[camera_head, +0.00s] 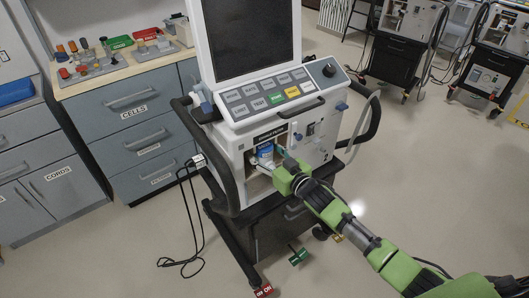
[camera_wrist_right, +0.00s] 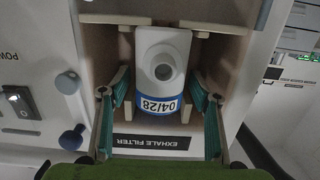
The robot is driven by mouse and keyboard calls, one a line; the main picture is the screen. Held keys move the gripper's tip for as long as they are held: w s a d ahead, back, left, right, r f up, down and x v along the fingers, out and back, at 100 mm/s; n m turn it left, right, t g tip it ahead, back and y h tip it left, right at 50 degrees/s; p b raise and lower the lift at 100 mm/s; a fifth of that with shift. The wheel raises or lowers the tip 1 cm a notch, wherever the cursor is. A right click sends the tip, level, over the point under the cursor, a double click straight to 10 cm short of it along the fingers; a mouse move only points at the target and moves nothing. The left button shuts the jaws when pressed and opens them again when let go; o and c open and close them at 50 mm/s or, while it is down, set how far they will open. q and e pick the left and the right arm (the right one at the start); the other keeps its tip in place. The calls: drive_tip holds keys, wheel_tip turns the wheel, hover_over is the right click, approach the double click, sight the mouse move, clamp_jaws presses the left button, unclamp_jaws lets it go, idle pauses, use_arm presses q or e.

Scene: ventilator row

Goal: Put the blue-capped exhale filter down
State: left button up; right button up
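The exhale filter (camera_wrist_right: 160,60) is a white body with a blue band marked 04/28. It sits inside the open compartment (camera_wrist_right: 105,50) of the ventilator, above the EXHALE FILTER label in the right wrist view. In the head view its blue part (camera_head: 265,152) shows in the ventilator front (camera_head: 235,140). My right gripper (camera_wrist_right: 158,88) has its teal-padded fingers on either side of the filter, with narrow gaps visible, so it looks open. In the head view my right gripper (camera_head: 277,163) is at the compartment opening, its fingertips partly hidden. My left gripper is not in view.
A counter (camera_head: 150,62) with trays of small parts stands at the left. A power switch (camera_wrist_right: 20,98) and a blue knob (camera_wrist_right: 72,138) are beside the compartment. A black cable (camera_head: 190,220) hangs at the ventilator's left.

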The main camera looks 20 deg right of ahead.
drive_tip(key=shift+r, duration=0.1)
drive_tip(key=v, duration=1.2)
drive_tip(key=s+d+f+m+g+h, duration=0.15)
drive_tip(key=s+f, duration=0.35)
drive_tip(key=f, duration=0.7)
drive_tip(key=s+d+f+g+h, duration=0.1)
drive_tip(key=s+d+f+g, duration=0.35)
drive_tip(key=f, duration=0.75)
drive_tip(key=s+f+g+h, duration=0.15)
drive_tip(key=s+f, duration=0.45)
drive_tip(key=f, duration=0.6)
drive_tip(key=s+a+f+g, duration=0.2)
drive_tip(key=s+f, duration=0.3)
drive_tip(key=s, duration=0.6)
drive_tip(key=s+a+f+g, duration=0.2)
drive_tip(key=s+f, duration=0.4)
drive_tip(key=s, duration=0.5)
drive_tip(key=s+a+f+g, duration=0.2)
drive_tip(key=s+f, duration=0.4)
drive_tip(key=s, duration=0.5)
drive_tip(key=shift+s+g+h, duration=0.25)
drive_tip(key=shift+g+h, duration=0.15)
drive_tip(key=shift+g, duration=0.25)
